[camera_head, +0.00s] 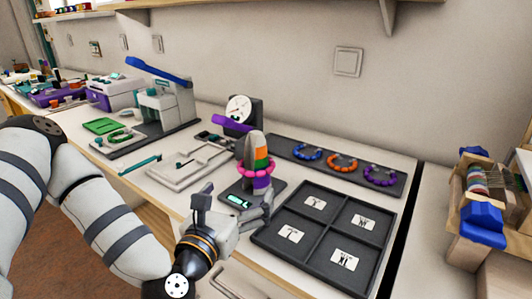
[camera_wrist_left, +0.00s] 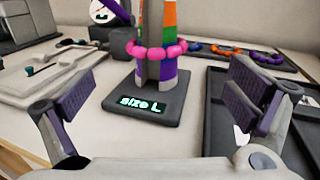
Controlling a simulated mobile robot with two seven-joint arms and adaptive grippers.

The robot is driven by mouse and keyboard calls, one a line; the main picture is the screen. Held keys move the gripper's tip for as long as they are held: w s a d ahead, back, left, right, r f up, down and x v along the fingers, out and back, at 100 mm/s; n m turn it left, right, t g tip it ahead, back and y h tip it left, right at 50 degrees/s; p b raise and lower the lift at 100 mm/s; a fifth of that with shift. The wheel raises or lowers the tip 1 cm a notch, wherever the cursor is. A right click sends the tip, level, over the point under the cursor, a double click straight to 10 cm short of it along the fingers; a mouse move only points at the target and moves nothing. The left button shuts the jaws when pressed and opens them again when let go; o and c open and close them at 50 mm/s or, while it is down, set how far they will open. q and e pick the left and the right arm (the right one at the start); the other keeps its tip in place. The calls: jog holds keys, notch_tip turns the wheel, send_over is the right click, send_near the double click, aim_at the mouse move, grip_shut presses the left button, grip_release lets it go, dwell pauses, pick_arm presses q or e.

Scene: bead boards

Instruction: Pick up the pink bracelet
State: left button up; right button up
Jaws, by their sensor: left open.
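The pink bracelet (camera_head: 243,173) is around a cone (camera_head: 258,145) with orange, green and purple bands, low on it. The cone stands upright on a dark base (camera_head: 238,199). In the left wrist view the bracelet (camera_wrist_left: 157,53) circles the cone, and the base display (camera_wrist_left: 143,104) reads "size L". My left gripper (camera_head: 234,203) is open and empty just in front of the base. In the wrist view its fingers (camera_wrist_left: 160,95) are wide apart, one to each side of the cone, apart from the bracelet. The bracelet's far side is hidden behind the cone. My right gripper is not in view.
A dark four-compartment tray (camera_head: 327,236) with picture cards lies to the right. Behind it, a dark board (camera_head: 284,151) holds blue, orange and purple bracelets. A dial gauge (camera_head: 238,108) stands behind the cone. A pale tray (camera_head: 172,176) lies to the left.

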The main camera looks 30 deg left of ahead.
aim_at(250, 172)
pick_arm(q)
jog(key=x, duration=0.3)
jog(key=shift+w+a+r, duration=0.2)
jog(key=shift+w, duration=0.05)
jog(key=x, duration=0.8)
jog(key=shift+w+f, duration=0.3)
jog(key=shift+w, duration=0.05)
jog(key=shift+a, duration=0.1)
jog(key=c, duration=1.2)
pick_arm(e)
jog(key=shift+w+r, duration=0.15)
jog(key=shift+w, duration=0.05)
pick_arm(q)
jog(key=shift+c, duration=0.6)
notch_tip(250, 172, up, 18)
jog(key=p, duration=0.3)
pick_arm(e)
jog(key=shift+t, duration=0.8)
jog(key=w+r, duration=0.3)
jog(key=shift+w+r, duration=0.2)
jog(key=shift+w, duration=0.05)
